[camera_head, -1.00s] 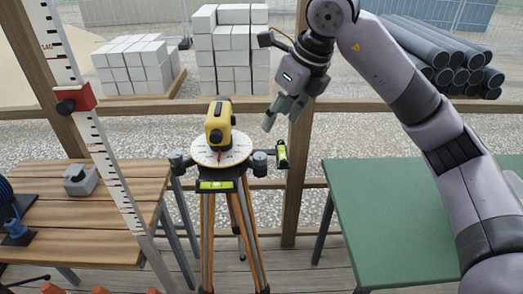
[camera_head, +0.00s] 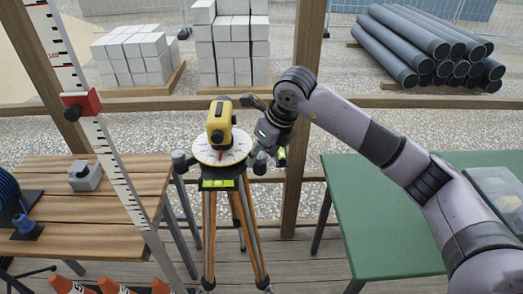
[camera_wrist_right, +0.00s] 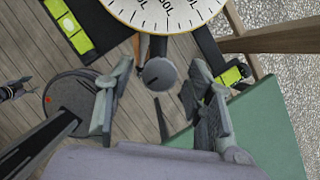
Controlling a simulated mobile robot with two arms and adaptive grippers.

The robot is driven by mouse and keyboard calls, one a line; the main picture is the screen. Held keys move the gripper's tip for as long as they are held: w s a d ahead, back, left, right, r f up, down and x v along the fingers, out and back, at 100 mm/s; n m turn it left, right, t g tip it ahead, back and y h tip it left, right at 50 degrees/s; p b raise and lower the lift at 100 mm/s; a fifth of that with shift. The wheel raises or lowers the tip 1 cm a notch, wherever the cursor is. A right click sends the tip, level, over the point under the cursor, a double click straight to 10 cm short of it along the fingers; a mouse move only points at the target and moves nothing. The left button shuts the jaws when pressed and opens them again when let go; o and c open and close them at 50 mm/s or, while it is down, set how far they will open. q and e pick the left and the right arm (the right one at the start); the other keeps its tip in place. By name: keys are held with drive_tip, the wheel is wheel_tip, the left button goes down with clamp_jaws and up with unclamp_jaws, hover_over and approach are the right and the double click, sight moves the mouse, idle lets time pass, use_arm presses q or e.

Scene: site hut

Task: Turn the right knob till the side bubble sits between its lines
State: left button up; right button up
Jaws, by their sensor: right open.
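The yellow level (camera_head: 219,124) stands on a white graduated dial (camera_head: 221,152) on an orange-legged tripod. My right gripper (camera_head: 257,158) is open at the dial's right side. In the right wrist view the round grey right knob (camera_wrist_right: 159,74) shows between the open fingertips (camera_wrist_right: 161,76), with gaps on both sides. The gripper largely hides this knob in the head view. The side vial (camera_head: 282,157) is yellow-green and partly covered; it also shows in the right wrist view (camera_wrist_right: 230,76), where its bubble is too small to place between lines. A front vial (camera_head: 217,184) faces me.
A wooden table (camera_head: 120,185) with a grey block (camera_head: 85,176) is at left, behind a leaning striped staff (camera_head: 113,165). A green table (camera_head: 375,215) is at right. A wooden post (camera_head: 302,110) and rail stand behind the tripod. Orange cones (camera_head: 110,286) are at bottom left.

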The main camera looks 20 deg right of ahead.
drive_tip(key=c, duration=1.1)
drive_tip(key=shift+c, duration=0.2)
drive_tip(key=shift+w+d+f+n+y+b, duration=0.1)
drive_tip(key=shift+n+y+b, duration=0.2)
drive_tip(key=shift+n+b, duration=0.8)
drive_tip(key=shift+n+g+y+b, duration=0.4)
drive_tip(key=shift+n+g+b, duration=0.1)
drive_tip(key=shift+n+b, duration=0.6)
drive_tip(key=n+g+b, duration=0.1)
drive_tip(key=n, duration=0.2)
drive_tip(key=shift+w+n+y, duration=0.1)
drive_tip(key=shift+n+y, duration=0.2)
drive_tip(key=shift+r+n+g, duration=0.2)
drive_tip(key=shift+n+g, duration=0.6)
drive_tip(key=shift+n, duration=1.1)
drive_tip(key=shift+w, duration=0.1)
